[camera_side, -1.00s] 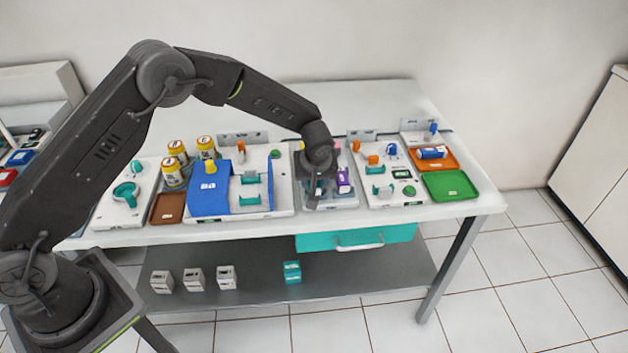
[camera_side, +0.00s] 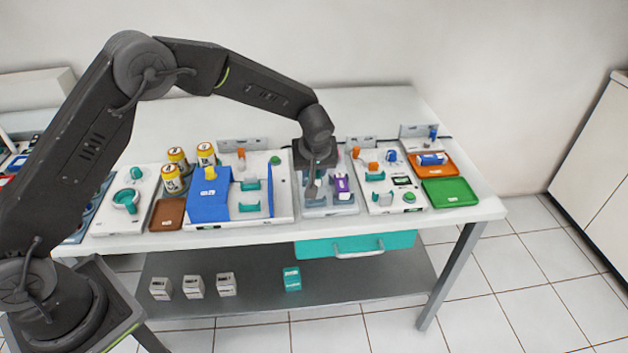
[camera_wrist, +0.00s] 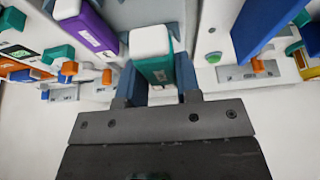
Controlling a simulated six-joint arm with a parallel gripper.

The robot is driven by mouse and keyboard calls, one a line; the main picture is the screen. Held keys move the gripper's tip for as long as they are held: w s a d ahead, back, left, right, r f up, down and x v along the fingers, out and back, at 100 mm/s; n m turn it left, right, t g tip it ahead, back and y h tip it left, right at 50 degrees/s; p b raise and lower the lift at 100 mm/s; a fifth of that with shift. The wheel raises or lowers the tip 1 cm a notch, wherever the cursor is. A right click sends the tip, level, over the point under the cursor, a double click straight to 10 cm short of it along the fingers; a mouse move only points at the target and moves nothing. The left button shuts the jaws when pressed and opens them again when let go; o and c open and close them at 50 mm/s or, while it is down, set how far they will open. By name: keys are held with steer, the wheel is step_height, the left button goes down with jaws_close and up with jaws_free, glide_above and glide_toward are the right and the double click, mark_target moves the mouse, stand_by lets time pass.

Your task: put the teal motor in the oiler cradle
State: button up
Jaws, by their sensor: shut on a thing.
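The teal motor (camera_wrist: 155,68), a teal block with a white end and a white label, sits between the two fingers of my gripper (camera_wrist: 154,80) in the wrist view. My gripper is shut on it. In the side view my gripper (camera_side: 314,190) points down over the grey tray (camera_side: 338,211) at the middle of the table, and hides most of the motor. I cannot tell whether the motor touches the tray. No label I can read names the oiler cradle. Teal cradles stand on the white station with the blue housing (camera_side: 208,195) and on the right white station (camera_side: 410,207).
A purple motor (camera_side: 342,184) is close beside my gripper in the tray; it also shows in the wrist view (camera_wrist: 90,28). Yellow cans (camera_side: 172,179) stand behind a brown tray (camera_side: 167,210). Orange (camera_side: 452,166) and green (camera_side: 451,191) trays lie at the right.

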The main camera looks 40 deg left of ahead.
steer(key=s+a+r, duration=0.1)
steer(key=a+r, duration=0.1)
steer(key=a, duration=0.1)
steer(key=s+a+r, duration=0.2)
steer(key=a, duration=0.2)
steer(key=s+a+r, duration=0.1)
steer(key=a+r, duration=0.1)
steer(key=a, duration=0.1)
steer(key=shift+s+a, duration=0.15)
steer(key=shift+s, duration=0.1)
steer(key=shift+s+a+f, duration=0.15)
steer(key=shift+s+f, duration=1)
steer(key=shift+f, duration=0.65)
steer(key=shift+s+a+f, duration=0.15)
steer(key=shift+s+f, duration=0.95)
steer(key=shift+f, duration=0.65)
steer(key=shift+s+a+f, duration=0.15)
steer(key=shift+s+f, duration=1)
steer(key=shift+f, duration=0.65)
steer(key=shift+f, duration=0.1)
steer(key=o, duration=1)
